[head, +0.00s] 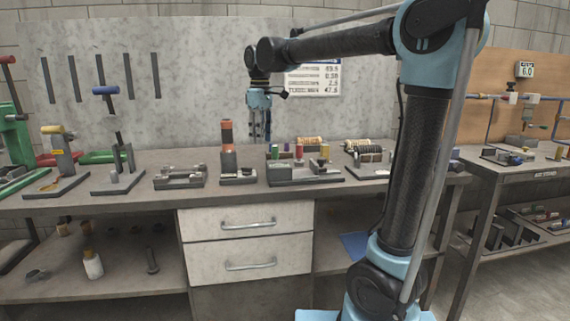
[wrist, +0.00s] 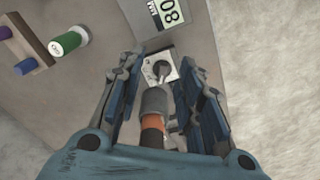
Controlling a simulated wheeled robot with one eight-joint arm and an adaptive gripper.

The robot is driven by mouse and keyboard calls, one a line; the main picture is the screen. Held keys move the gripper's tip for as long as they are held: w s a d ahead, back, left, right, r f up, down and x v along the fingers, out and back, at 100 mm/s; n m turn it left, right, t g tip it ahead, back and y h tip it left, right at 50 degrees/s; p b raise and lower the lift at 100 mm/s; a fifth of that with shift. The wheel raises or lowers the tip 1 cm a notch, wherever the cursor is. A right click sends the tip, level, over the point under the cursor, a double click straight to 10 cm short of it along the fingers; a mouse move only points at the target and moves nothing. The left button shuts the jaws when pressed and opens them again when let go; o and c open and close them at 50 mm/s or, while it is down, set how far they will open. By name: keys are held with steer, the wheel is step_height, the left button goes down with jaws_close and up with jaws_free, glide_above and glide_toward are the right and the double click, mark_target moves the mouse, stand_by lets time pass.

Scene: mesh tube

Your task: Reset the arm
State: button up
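My gripper (head: 260,128) hangs pointing down above the workbench, near its back, in the head view. In the wrist view my gripper (wrist: 160,100) has its two dark fingers spread apart, with a clear gap between them. An orange and grey cylinder (head: 227,143) stands upright on a small grey fixture (head: 238,177), to the left of and below my gripper. The same cylinder (wrist: 153,112) shows in the wrist view between the fingers in the picture, but the head view shows it apart from them.
A fixture with coloured cylinders (head: 305,172) stands to the right on the bench. A grey clamp fixture (head: 180,177) and a blue-handled press (head: 118,160) stand to the left. A second table (head: 520,172) is at the far right. The wall (head: 215,80) is close behind my gripper.

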steer(key=s+d+f+m, duration=0.1)
steer(key=d, duration=0.2)
steer(key=d+f+m, duration=0.1)
steer(key=d, duration=0.2)
steer(key=s+d+f, duration=0.1)
steer(key=d, duration=0.3)
steer(key=shift+s+d+f+m, duration=0.1)
steer(key=shift+s+f+m, duration=0.15)
steer(key=shift+s+m, duration=0.15)
steer(key=s+d+f+m+t, duration=0.1)
steer(key=s+d+f+m, duration=0.4)
steer(key=s+d+f, duration=0.5)
steer(key=s+d+f+m+t, duration=0.1)
steer(key=s+d+f+m, duration=0.4)
steer(key=s+d+f, duration=0.4)
steer(key=d+f, duration=0.3)
steer(key=f, duration=0.3)
steer(key=shift+s+d+f+m, duration=0.2)
steer(key=shift+s+d+m, duration=0.1)
steer(key=shift+s, duration=0.05)
steer(key=shift+w+f, duration=0.2)
steer(key=shift+w, duration=0.25)
